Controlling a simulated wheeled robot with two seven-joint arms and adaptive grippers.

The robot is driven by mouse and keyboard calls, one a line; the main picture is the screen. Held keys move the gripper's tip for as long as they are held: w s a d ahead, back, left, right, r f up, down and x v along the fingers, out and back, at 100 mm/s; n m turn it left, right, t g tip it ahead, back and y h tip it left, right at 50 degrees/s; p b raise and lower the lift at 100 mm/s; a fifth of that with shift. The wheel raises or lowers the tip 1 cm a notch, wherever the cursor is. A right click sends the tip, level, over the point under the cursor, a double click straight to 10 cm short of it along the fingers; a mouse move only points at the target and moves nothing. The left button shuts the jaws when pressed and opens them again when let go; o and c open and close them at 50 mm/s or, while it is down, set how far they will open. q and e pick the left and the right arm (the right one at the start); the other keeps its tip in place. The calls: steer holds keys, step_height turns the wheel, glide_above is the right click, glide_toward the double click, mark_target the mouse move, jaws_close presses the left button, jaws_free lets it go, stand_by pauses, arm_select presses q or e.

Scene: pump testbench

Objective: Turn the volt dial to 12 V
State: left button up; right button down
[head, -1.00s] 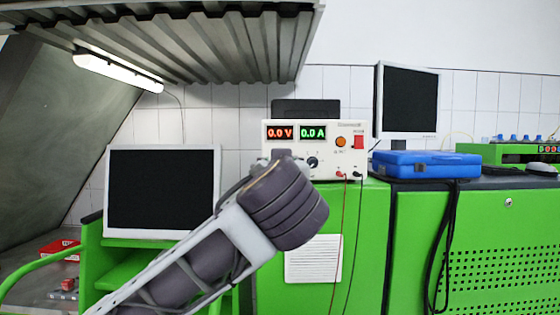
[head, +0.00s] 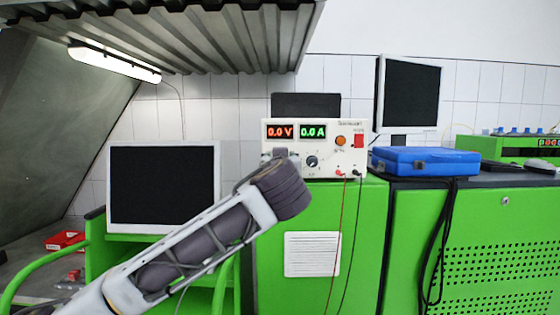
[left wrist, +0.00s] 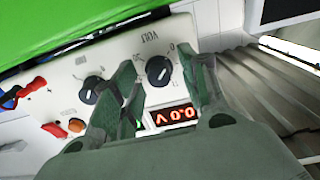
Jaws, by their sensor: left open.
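The volt dial (left wrist: 160,71) is a round black knob on the white power supply panel, under the word VOLT in the left wrist view. In the head view my arm hides it. The red voltage display (head: 280,132) reads 0.0 V; it also shows upside down in the left wrist view (left wrist: 177,116). My left gripper (left wrist: 158,76) is open, with one green-grey finger on each side of the dial. I cannot tell whether the fingers touch it. In the head view the gripper is mostly hidden behind my wrist. My right gripper is not in view.
A second black dial (head: 312,161) sits beside the volt dial, with an orange button (head: 341,141) and a red switch (head: 359,141). Red and black cables hang from the panel. A monitor (head: 163,187) stands left, a blue case (head: 426,161) right.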

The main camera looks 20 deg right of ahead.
arm_select(q)
steer(key=shift+c, duration=0.4)
jaws_close()
steer(key=shift+b, duration=0.3)
steer(key=shift+m, duration=10.7)
